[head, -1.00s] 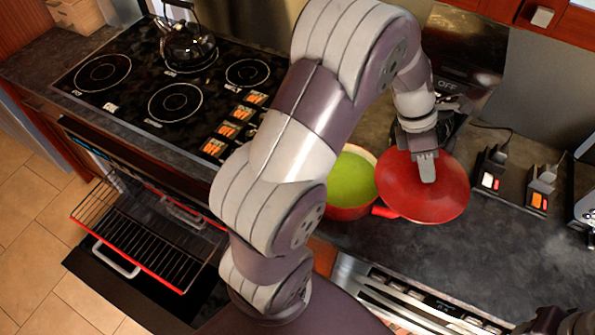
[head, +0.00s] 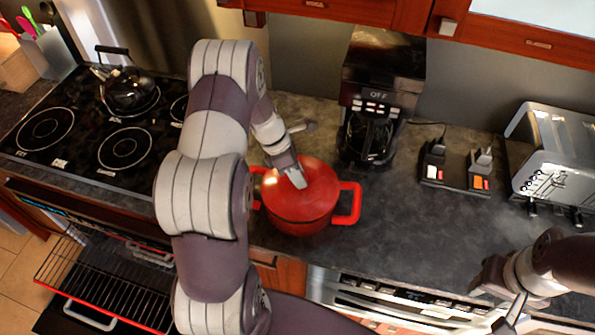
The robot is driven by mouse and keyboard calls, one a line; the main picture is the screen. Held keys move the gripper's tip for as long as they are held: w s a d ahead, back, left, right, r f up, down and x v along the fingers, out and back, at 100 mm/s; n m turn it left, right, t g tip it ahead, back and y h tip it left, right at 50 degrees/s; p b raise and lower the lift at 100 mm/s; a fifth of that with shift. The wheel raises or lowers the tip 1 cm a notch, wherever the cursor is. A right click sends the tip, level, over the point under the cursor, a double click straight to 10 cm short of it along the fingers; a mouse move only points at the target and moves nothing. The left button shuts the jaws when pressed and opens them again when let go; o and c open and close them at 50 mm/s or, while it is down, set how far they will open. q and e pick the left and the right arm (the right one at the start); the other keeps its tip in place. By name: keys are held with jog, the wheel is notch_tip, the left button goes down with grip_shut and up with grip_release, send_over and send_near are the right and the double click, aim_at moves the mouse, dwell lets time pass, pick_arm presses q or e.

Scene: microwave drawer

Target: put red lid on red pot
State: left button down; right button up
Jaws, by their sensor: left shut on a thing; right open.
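The red pot (head: 305,226) stands on the dark counter left of the coffee maker, with a red handle showing at its right side. The red lid (head: 318,182) lies over the pot's opening and hides the green inside; it looks about level, and I cannot tell if it is fully seated. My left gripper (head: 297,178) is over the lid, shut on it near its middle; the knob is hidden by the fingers. My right gripper (head: 515,308) is open and empty at the lower right, away from the pot.
A coffee maker (head: 380,95) stands behind and right of the pot. A stove (head: 100,135) with a kettle (head: 128,92) is at left, above an open oven rack (head: 105,280). Counter right of the pot is clear.

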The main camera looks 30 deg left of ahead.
pick_arm(q)
jog(key=shift+w+f, duration=0.1)
jog(key=shift+f, duration=0.15)
jog(key=shift+a, duration=0.1)
jog(key=shift+f, duration=0.1)
jog(key=shift+f, duration=0.25)
jog(key=shift+f+b, duration=0.1)
jog(key=shift+b, duration=0.2)
jog(key=shift+f, duration=0.2)
jog(key=c, duration=0.9)
grip_release()
jog(key=shift+r, duration=0.1)
